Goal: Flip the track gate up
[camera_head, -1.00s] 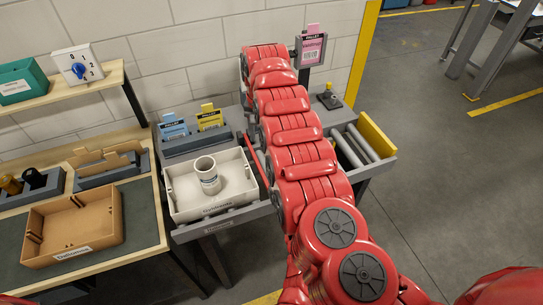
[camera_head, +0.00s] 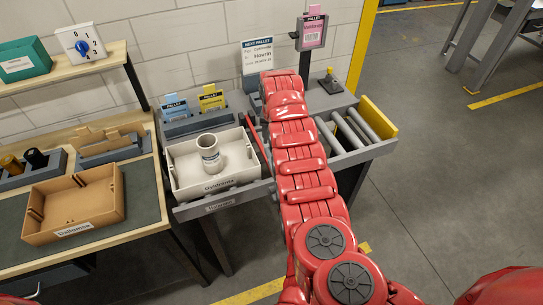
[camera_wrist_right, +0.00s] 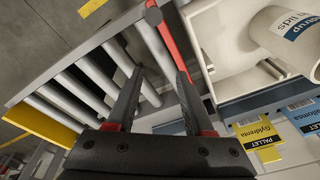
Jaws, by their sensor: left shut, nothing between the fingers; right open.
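The track gate is a thin red bar (camera_head: 257,141) between the white tray and the rollers. In the right wrist view the red bar (camera_wrist_right: 171,35) runs from the top edge down toward my right gripper (camera_wrist_right: 158,84). That gripper is open, with its two dark fingers over the track beside the bar. I cannot tell whether a finger touches it. In the head view my red right arm hides the right gripper and part of the track. Only a small dark tip of my left gripper (camera_head: 36,293) shows at the bottom left corner, shut and empty.
A white tray (camera_head: 185,193) holding a white can (camera_head: 209,153) stands left of the bar. Bare rollers (camera_head: 347,133) and a yellow end plate (camera_head: 378,117) lie right. Behind are pallet cards (camera_head: 212,101) and a pink card stand (camera_head: 313,31). A brown tray (camera_head: 75,212) sits on the left bench.

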